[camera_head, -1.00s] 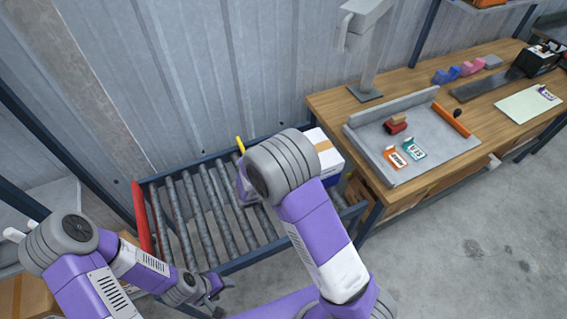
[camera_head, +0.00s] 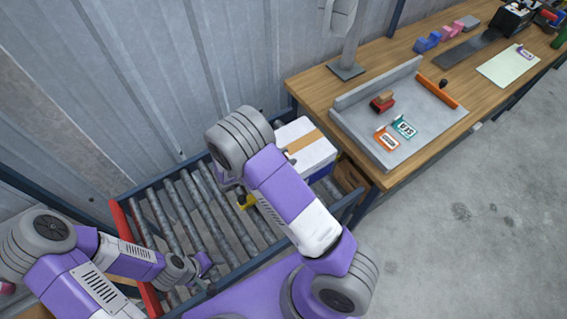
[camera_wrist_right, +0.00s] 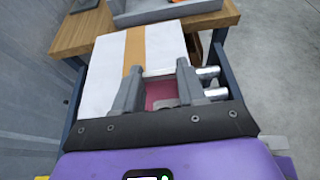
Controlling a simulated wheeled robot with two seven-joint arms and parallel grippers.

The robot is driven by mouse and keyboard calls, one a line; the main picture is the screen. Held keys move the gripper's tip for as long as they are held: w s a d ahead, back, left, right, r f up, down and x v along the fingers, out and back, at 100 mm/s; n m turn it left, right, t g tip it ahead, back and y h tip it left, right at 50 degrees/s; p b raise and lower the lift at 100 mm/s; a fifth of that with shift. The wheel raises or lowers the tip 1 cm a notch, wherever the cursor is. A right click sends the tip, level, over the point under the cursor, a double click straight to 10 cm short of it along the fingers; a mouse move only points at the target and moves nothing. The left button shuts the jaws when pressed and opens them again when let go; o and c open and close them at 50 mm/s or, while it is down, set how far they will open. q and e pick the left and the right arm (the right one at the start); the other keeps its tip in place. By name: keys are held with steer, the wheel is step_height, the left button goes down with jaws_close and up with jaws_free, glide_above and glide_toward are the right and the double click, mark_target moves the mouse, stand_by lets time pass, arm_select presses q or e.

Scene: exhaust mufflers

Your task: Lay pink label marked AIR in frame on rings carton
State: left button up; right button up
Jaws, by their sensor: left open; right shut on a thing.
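A white carton (camera_head: 305,145) with a tan tape strip and blue lower sides stands at the right end of the roller conveyor. It also shows in the right wrist view (camera_wrist_right: 95,85), just ahead of the fingers. My right gripper (camera_wrist_right: 158,84) is shut on a flat pink piece (camera_wrist_right: 160,95), likely the pink label; no AIR mark is readable. The near part of the carton top is hidden by the fingers, and I see no frame on it. In the head view my right arm hides most of its gripper. My left gripper (camera_head: 206,275) is open and empty over the conveyor's near side.
The roller conveyor (camera_head: 172,215) has a red end bar (camera_head: 133,250). A wooden workbench (camera_head: 320,85) on the right holds a grey tray (camera_head: 430,120) with an orange label (camera_head: 386,139), a teal label (camera_head: 404,127) and a red-based stamp-like item (camera_head: 382,102). A metal wall stands behind.

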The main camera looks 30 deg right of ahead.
arm_select(q)
steer(key=shift+f, duration=0.2)
arm_select(e)
steer(key=shift+f, duration=1.7)
arm_select(q)
steer(key=shift+f+b, duration=0.1)
steer(key=shift+b, duration=0.2)
arm_select(e)
steer(key=shift+f, duration=0.1)
steer(key=o, duration=1)
arm_select(q)
steer(key=shift+r, duration=0.2)
arm_select(e)
steer(key=shift+r, duration=0.25)
arm_select(q)
steer(key=shift+f, duration=0.15)
arm_select(e)
steer(key=w+v, duration=0.1)
steer(key=v, duration=1.1)
steer(key=shift+s, duration=0.4)
